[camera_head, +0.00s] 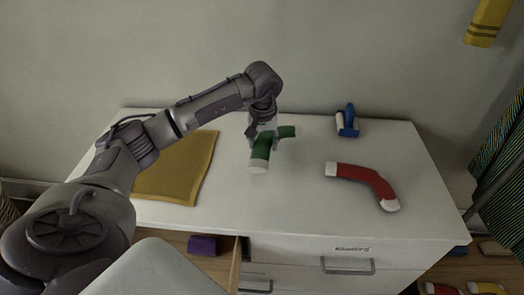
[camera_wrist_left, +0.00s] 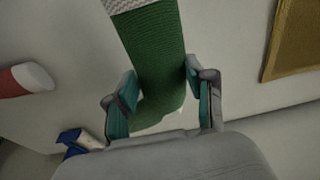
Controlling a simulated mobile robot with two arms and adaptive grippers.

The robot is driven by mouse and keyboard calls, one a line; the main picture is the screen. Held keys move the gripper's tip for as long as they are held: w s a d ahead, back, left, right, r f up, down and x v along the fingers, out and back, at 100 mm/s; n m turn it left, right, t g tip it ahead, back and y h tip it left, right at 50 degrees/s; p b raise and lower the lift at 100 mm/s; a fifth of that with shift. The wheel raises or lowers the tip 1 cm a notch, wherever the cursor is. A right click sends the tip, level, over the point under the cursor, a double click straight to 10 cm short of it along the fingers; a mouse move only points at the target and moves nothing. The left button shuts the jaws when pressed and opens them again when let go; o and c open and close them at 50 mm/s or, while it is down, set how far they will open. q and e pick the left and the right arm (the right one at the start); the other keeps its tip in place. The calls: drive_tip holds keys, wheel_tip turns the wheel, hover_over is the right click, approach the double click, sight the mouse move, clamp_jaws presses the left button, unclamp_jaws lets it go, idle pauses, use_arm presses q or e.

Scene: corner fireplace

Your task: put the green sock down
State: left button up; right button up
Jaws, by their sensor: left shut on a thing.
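The green sock (camera_head: 260,155) has a white cuff and is held over the middle of the white dresser top (camera_head: 290,205). My left gripper (camera_head: 267,135) is shut on it, the fingers on either side of its middle. In the left wrist view, the green sock (camera_wrist_left: 155,55) lies between the two teal-padded fingertips of my left gripper (camera_wrist_left: 160,98), its ribbed white cuff at the top edge. I cannot tell whether the sock touches the dresser top. My right gripper is not in view.
A red sock (camera_head: 365,180) lies to the right, a blue-and-white thing (camera_head: 347,122) behind it. A mustard cloth (camera_head: 185,170) covers the left part. Below, an open drawer (camera_head: 236,262) holds a purple thing (camera_head: 203,245). The top's front middle is clear.

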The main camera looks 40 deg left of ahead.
use_arm(q)
drive_tip(key=shift+a+f, duration=0.2)
drive_tip(key=shift+f, duration=2.15)
drive_tip(key=o, duration=1)
drive_tip(key=shift+r, duration=0.1)
